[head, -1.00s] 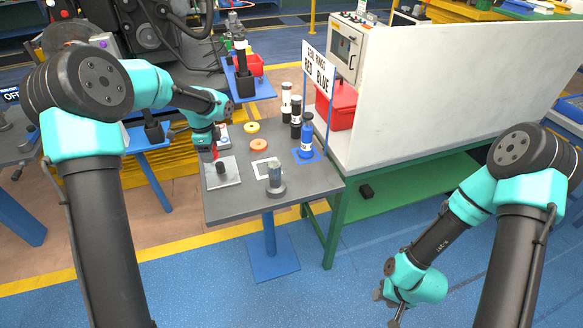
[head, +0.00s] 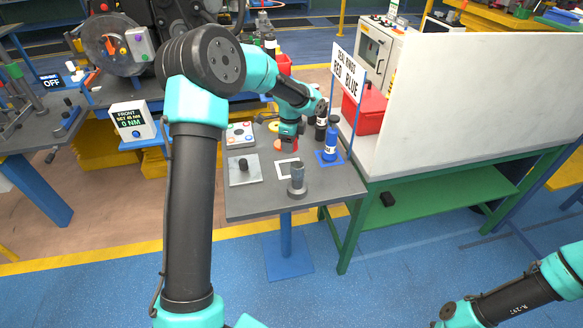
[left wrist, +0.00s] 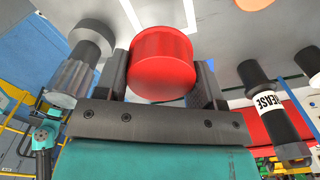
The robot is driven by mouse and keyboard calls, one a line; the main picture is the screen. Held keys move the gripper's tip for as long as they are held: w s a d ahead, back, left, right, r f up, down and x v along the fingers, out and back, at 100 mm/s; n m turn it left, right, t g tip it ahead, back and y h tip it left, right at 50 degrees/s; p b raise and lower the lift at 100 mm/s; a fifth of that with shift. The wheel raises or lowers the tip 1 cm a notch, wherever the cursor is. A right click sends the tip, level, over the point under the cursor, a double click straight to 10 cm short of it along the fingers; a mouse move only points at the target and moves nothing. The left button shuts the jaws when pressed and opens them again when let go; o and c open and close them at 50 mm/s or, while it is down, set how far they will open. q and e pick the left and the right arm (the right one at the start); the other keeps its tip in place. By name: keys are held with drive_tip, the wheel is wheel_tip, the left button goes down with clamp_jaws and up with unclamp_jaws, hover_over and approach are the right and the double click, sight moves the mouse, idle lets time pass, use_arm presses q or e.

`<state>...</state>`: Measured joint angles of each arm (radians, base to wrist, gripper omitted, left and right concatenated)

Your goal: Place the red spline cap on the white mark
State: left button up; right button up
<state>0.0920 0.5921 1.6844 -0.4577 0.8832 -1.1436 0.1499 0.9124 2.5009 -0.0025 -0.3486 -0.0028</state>
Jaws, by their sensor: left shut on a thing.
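My left gripper (left wrist: 160,72) is shut on the red spline cap (left wrist: 163,60), a round red cylinder between its two dark fingers in the left wrist view. In the head view my left gripper (head: 289,143) is low over the table, just behind the white mark (head: 287,168), and I cannot make out the cap clearly there. The mark is a white square outline on the grey table (head: 270,207). White lines on the table also show beyond the cap in the left wrist view. I cannot tell any gap between cap and table. My right gripper is out of view.
A grey flanged post (head: 297,180) stands just in front of the mark. A grey plate (head: 245,173) with a black stub lies left of it. A blue bottle (head: 330,148) and a black bottle (left wrist: 275,105) stand to the right. An orange ring lies behind the mark.

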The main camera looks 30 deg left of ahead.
use_arm(q)
wheel_tip(320, 180, down, 6)
drive_tip(key=shift+f, duration=0.1)
idle(0.4)
drive_tip(key=shift+f, duration=1.8)
drive_tip(key=shift+f, duration=0.15)
drive_tip(key=o, duration=0.9)
wheel_tip(320, 180, up, 12)
drive_tip(key=shift+r, duration=0.15)
